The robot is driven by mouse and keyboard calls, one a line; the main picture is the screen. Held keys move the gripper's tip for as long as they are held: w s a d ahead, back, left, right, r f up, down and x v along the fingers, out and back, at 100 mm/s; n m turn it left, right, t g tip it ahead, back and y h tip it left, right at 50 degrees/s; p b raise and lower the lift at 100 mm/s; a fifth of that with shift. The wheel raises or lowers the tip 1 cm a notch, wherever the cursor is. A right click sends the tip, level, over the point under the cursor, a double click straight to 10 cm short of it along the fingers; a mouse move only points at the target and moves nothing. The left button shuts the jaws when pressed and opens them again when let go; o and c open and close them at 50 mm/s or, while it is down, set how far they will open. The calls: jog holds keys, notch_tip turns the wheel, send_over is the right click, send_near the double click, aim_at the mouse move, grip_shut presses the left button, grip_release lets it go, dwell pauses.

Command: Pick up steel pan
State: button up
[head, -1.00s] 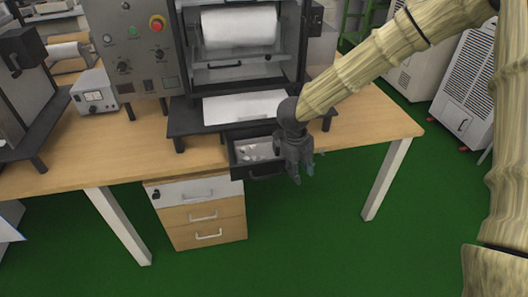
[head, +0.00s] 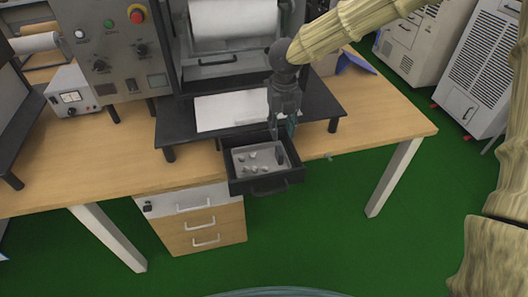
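A dark drawer (head: 235,186) stands open under the black stand of the roll machine. A pale grey shallow pan-like insert (head: 255,172) lies inside it, with several small light pieces on it. I cannot tell for sure whether this insert is the steel pan. A small dark upright shape (head: 280,155) shows at the insert's right side. My gripper (head: 284,134) points down at the drawer's back right corner, in front of the black stand. Its fingers are small and dark here, and the gap between them is unclear. I see nothing held.
The black stand (head: 318,108) with a white sheet (head: 232,110) overhangs the drawer from behind. A wooden table (head: 385,122) has free room on the right. A drawer cabinet (head: 205,222) stands below. A pale curved rim (head: 280,292) shows at the bottom edge, its owner unclear.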

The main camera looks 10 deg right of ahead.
aim_at(281, 153)
jog(key=shift+a+f, duration=0.1)
jog(key=shift+f, duration=0.3)
jog(key=f, duration=0.4)
jog(key=shift+d+f, duration=0.15)
jog(key=shift+d, duration=0.1)
jog(key=shift+s+f, duration=0.25)
jog(key=shift+f, duration=0.25)
jog(key=shift+s+a+f+p, duration=0.1)
jog(key=shift+f+p, duration=0.3)
jog(key=shift+f, duration=1.7)
grip_shut()
